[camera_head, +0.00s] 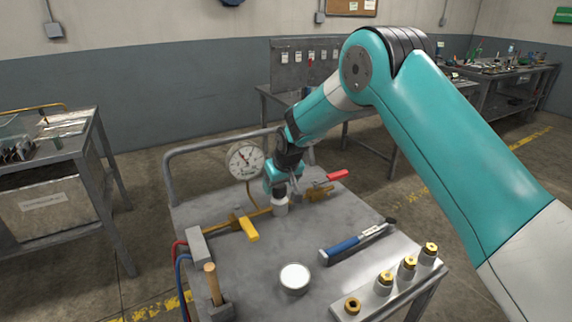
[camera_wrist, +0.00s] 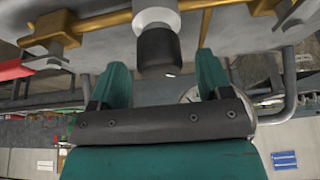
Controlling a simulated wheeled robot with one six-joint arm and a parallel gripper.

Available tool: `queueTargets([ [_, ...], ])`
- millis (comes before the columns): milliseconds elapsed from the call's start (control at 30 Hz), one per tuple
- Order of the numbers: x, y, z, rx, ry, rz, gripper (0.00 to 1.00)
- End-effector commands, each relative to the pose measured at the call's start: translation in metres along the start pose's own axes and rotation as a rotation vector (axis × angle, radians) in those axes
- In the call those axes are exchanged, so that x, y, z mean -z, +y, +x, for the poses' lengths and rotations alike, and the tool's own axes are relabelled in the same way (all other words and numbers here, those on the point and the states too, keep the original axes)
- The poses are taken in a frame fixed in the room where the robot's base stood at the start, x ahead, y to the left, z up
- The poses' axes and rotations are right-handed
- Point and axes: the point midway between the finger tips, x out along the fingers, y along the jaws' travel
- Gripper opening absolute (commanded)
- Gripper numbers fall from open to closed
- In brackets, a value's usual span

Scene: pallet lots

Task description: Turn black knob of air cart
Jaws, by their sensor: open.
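The black knob (camera_wrist: 158,52) sits on a white fitting (camera_wrist: 154,10) on a brass pipe in the wrist view. In the wrist view my gripper (camera_wrist: 162,64) is open, with one teal finger on each side of the knob's end. Gaps show between the knob and both fingers. I cannot tell how deep the knob is between them.
A pressure gauge (camera_head: 245,160) stands close left of my gripper. A yellow valve handle (camera_head: 249,229) and a red one (camera_head: 338,175) flank the fitting.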

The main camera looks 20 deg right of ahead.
Motion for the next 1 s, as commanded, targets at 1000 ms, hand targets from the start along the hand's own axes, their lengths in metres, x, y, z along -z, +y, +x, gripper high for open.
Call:
queueTargets([
  [1000,0.000,0.001,-0.160,-0.001,0.000,0.001,0.72],
])
